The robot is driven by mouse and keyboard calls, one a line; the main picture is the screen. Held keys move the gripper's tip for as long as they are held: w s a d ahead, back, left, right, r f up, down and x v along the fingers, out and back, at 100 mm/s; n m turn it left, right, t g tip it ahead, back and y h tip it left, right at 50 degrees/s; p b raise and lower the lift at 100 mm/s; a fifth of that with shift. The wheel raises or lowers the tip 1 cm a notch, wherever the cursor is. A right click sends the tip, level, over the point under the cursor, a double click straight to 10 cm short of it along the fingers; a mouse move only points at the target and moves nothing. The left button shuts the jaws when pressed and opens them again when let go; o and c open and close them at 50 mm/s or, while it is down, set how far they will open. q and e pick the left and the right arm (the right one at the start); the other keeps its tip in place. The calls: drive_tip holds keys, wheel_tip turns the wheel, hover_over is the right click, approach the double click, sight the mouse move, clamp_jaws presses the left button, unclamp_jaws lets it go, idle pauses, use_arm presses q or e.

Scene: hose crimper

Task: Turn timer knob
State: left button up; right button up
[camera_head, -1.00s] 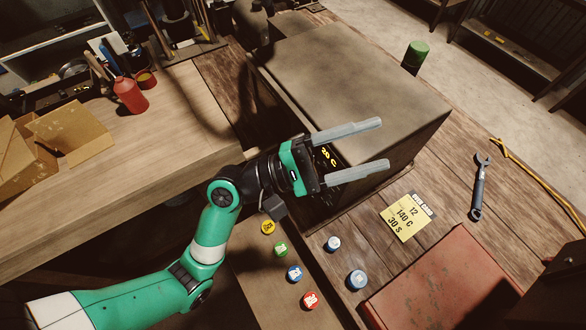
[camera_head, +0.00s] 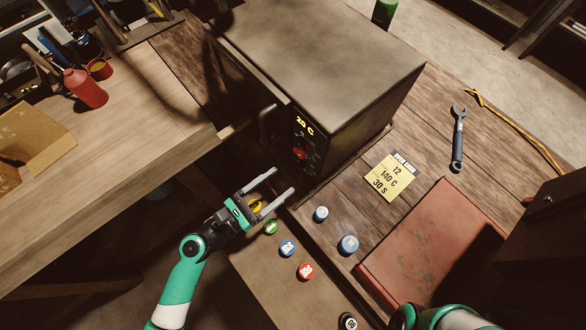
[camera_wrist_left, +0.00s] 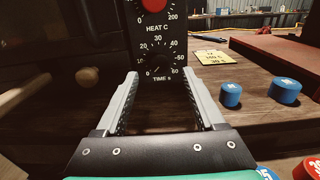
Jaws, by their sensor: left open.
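The timer knob (camera_wrist_left: 160,61) is a dark round knob on the black control panel in the left wrist view, ringed by a 0 to 60 scale marked "TIME s". The red heat knob (camera_wrist_left: 153,4) sits above it, and also shows in the head view (camera_head: 300,153). The panel is on the front of the grey crimper box (camera_head: 325,50). My left gripper (camera_head: 284,181) is open and empty in front of the panel, apart from the knob. In the left wrist view the knob appears between the fingertips (camera_wrist_left: 160,78). My right gripper is not in view.
A yellow card (camera_head: 390,177) reads 12, 140 C, 30 s. The display (camera_head: 304,126) shows 20 C. Several coloured caps, including a blue one (camera_head: 348,244), lie near the gripper. A red box (camera_head: 430,245) and a wrench (camera_head: 458,140) are to the right.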

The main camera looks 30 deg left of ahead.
sight(297, 169)
use_arm(q)
drive_tip(key=x, duration=0.5)
drive_tip(key=shift+w+d, duration=0.15)
drive_tip(key=shift+w, duration=0.15)
clamp_jaws()
